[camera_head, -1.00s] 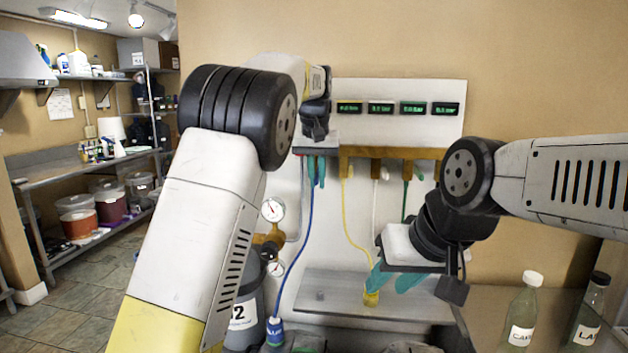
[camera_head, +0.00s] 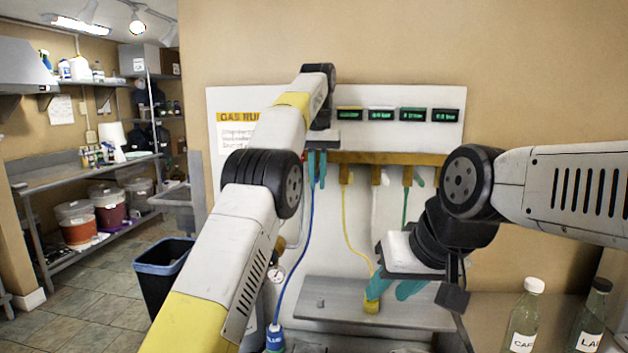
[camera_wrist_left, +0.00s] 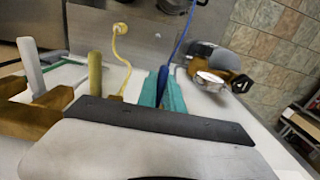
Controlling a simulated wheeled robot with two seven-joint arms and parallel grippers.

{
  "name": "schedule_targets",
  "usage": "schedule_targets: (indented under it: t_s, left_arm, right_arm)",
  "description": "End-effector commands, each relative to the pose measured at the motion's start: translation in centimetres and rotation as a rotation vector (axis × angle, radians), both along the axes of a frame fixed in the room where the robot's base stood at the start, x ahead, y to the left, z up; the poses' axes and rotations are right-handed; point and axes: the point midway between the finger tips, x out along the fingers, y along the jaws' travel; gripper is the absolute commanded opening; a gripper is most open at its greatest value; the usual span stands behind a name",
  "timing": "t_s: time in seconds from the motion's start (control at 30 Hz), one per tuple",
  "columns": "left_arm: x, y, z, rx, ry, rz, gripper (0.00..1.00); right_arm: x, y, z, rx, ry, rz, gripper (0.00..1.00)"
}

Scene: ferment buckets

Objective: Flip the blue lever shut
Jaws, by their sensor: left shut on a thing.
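My left gripper (camera_head: 317,168) is at the left end of the valve row on the wall panel. Its teal fingers also show in the left wrist view (camera_wrist_left: 163,90), closed around the blue lever (camera_wrist_left: 163,84). The lever is mostly hidden between the fingers, so its exact angle is hard to tell. A blue hose (camera_head: 305,215) hangs below this spot. My right gripper (camera_head: 390,289) is open, its teal fingers apart, in front of the steel shelf near a yellow hose fitting (camera_head: 371,306).
Yellow (camera_wrist_left: 95,74) and white (camera_wrist_left: 32,66) levers stand beside the blue one on the brass manifold (camera_head: 435,158). Green displays (camera_head: 381,114) sit above. Two bottles (camera_head: 524,320) stand at lower right. A gauge (camera_wrist_left: 212,82) is close to the left gripper.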

Motion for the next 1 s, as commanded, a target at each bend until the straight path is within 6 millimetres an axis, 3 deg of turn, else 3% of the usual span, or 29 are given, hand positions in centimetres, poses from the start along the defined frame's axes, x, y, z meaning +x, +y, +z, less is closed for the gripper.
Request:
schedule_targets:
  t_s: [0.5, 0.53, 0.63, 1.0]
  left_arm:
    - [-0.46, -0.29, -0.17, -0.005, 0.025, -0.008, 0.00]
    - [-0.46, -0.27, -0.17, -0.005, 0.025, -0.007, 0.15]
    - [-0.41, -0.16, -0.16, -0.004, 0.023, -0.005, 0.33]
    - [-0.26, 0.02, -0.05, 0.000, 0.014, -0.001, 0.33]
  right_arm:
    - [0.00, 0.00, 0.00, 0.000, 0.000, 0.000, 0.36]
    - [0.00, 0.00, 0.00, 0.000, 0.000, 0.000, 0.36]
    - [-0.01, 0.00, 0.01, 0.000, 0.000, 0.000, 0.36]
    - [0.00, 0.00, 0.00, 0.000, 0.000, 0.000, 0.36]
